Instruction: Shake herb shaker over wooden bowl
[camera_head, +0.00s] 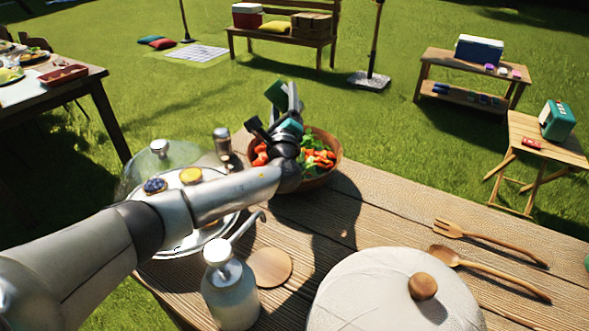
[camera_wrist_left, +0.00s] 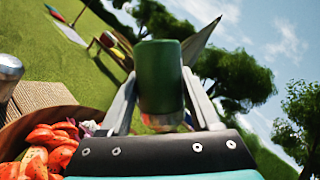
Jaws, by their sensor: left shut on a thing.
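The wooden bowl (camera_head: 322,176) holds a salad of red pieces and green leaves (camera_head: 318,154) and stands near the table's far edge. My left gripper (camera_head: 283,100) is above the bowl, shut on the green herb shaker (camera_head: 276,94). In the left wrist view the shaker (camera_wrist_left: 160,75) sits between the two fingers (camera_wrist_left: 160,105), its dark green part up in the picture and a paler end below. The bowl's rim (camera_wrist_left: 22,128) and red pieces show at lower left there. My left forearm and wrist hide part of the bowl in the head view. My right gripper is out of view.
A metal-topped shaker (camera_head: 222,142) stands left of the bowl. A glass dome (camera_head: 140,172) over pastries, a pump bottle (camera_head: 230,290), a wooden disc (camera_head: 270,267) and a large white lid (camera_head: 390,295) are nearer. A wooden fork (camera_head: 480,238) and spoon (camera_head: 485,270) lie at right.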

